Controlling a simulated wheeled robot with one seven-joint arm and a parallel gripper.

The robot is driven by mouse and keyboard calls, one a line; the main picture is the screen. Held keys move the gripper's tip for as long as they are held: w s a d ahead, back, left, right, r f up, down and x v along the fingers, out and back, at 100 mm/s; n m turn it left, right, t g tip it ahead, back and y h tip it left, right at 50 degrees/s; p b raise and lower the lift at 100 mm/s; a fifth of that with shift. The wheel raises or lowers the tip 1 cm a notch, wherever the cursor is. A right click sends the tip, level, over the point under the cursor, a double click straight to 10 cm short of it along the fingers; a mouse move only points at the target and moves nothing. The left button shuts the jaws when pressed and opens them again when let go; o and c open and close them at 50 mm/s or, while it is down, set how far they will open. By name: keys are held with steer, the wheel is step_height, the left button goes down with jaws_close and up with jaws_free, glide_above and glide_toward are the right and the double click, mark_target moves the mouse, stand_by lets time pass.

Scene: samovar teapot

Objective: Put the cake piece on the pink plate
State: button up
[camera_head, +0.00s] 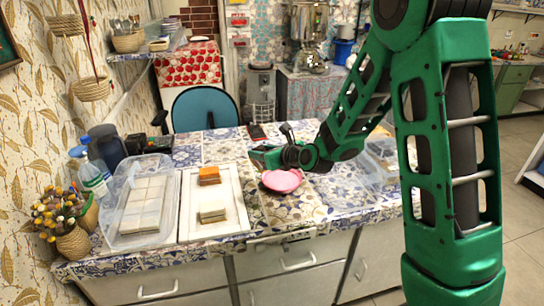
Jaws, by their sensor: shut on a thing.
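The pink plate (282,181) is on the patterned table, just below and right of my gripper. My gripper (257,157) is at the end of the green arm, low over the table and left of the wrist. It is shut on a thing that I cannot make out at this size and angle. An orange-topped cake piece (209,174) rests on the white tray (228,226), left of my gripper. A pale layered cake piece (212,212) rests nearer on the same tray.
A clear bin (120,226) with pale square pieces stands left of the tray. Bottles (92,180) and a vase of dried flowers (72,242) stand at the left edge. Another clear container (381,160) is partly behind my arm. A blue chair (204,108) is behind the table.

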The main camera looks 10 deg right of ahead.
steer(key=shift+s+a+r, duration=0.45)
steer(key=shift+a+r, duration=0.15)
steer(key=shift+a, duration=0.25)
steer(key=s+a+n+g+y, duration=0.3)
steer(key=s+a+n+g, duration=0.4)
steer(key=s+a, duration=1.2)
steer(key=s, duration=0.4)
steer(key=shift+a+f+y, duration=0.2)
steer(key=shift+f+y, duration=0.1)
steer(key=shift+w, duration=0.1)
